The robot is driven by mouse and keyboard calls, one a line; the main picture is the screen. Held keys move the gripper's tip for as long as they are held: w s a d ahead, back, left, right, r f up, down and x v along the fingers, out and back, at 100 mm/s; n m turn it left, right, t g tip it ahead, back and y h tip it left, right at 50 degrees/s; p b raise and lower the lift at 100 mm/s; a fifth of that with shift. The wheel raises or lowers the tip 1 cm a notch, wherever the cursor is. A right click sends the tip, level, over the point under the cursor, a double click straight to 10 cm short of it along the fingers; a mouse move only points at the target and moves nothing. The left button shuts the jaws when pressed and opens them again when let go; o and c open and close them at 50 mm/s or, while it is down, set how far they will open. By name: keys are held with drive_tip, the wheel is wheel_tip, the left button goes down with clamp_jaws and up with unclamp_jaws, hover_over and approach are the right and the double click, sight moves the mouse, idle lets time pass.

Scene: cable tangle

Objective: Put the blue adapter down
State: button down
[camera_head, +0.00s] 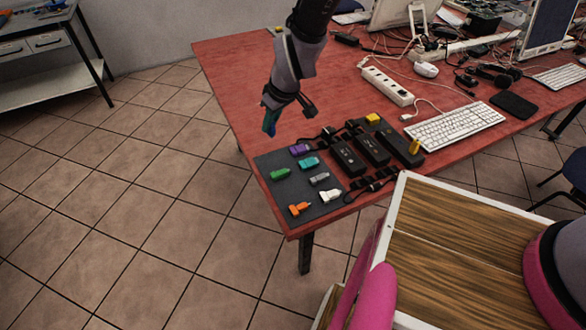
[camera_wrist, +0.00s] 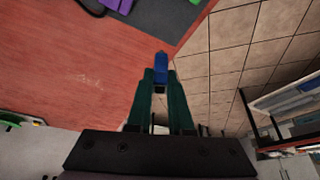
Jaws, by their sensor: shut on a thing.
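My gripper (camera_head: 270,118) is above the near left edge of the red table. It is shut on the blue adapter (camera_wrist: 161,66), whose blue end sticks out between the green fingertips (camera_wrist: 161,84) in the wrist view. In the head view the adapter is mostly hidden by the fingers. The dark mat (camera_head: 262,163) lies below and to the right on the table corner. It holds purple (camera_head: 300,149), teal (camera_head: 309,162), green (camera_head: 281,173), grey (camera_head: 319,178), orange (camera_head: 299,208) and white (camera_head: 330,195) adapters.
A white power strip (camera_head: 387,86) and a keyboard (camera_head: 455,126) lie farther back. The red table (camera_head: 235,65) is bare at its left; tiled floor lies beyond its edge.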

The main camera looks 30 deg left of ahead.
wheel_tip(320, 180, down, 9)
drive_tip(key=shift+f, duration=0.15)
drive_tip(key=shift+f, duration=0.1)
idle(0.3)
drive_tip(key=c, duration=0.8)
unclamp_jaws()
drive_tip(key=v, duration=1.2)
drive_tip(key=shift+r, duration=0.2)
